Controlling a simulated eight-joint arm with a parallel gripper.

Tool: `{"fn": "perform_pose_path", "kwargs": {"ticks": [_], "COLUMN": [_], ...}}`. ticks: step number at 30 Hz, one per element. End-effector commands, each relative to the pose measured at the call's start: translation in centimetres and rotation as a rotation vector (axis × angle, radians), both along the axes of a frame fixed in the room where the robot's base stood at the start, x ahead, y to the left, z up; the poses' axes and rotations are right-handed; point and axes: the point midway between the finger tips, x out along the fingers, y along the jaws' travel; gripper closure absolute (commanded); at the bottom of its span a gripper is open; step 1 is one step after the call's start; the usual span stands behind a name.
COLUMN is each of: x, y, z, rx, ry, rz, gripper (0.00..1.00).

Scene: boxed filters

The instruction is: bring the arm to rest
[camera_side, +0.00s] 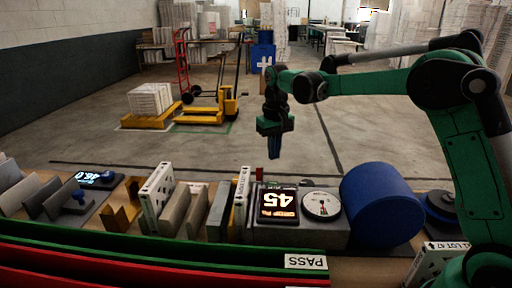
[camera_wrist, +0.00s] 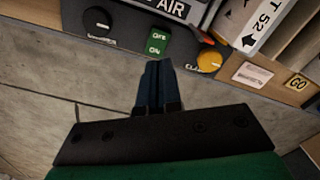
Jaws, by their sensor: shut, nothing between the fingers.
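My gripper (camera_side: 275,150) hangs from my green arm in the side view, pointing down. It is above and behind the bench's row of fixtures, with open floor behind it. Its blue fingers are shut together with nothing between them. In the wrist view the closed fingers (camera_wrist: 156,85) point toward a panel with a green switch (camera_wrist: 158,41), a black knob (camera_wrist: 97,22) and a yellow knob (camera_wrist: 209,62). The fingers look apart from the panel.
Green and red rails (camera_side: 150,250) run along the front. A yellow pallet truck (camera_side: 205,112) stands on the floor behind.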

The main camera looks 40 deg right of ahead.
Motion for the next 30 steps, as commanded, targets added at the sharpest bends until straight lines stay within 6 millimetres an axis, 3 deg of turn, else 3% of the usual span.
{"fn": "perform_pose_path", "kwargs": {"ticks": [8, 14, 22, 30], "x": [-0.1, -1.7, -7.3, -12.9], "y": [0.0, 1.1, 3.7, 5.6], "z": [0.1, 2.0, 4.9, 4.0], "rx": [-0.001, -0.011, -0.041, -0.068], "ry": [-0.003, -0.076, -0.294, -0.507], "rz": [0.001, 0.033, 0.127, 0.213], "gripper": [1.0, 1.0, 1.0, 1.0]}}
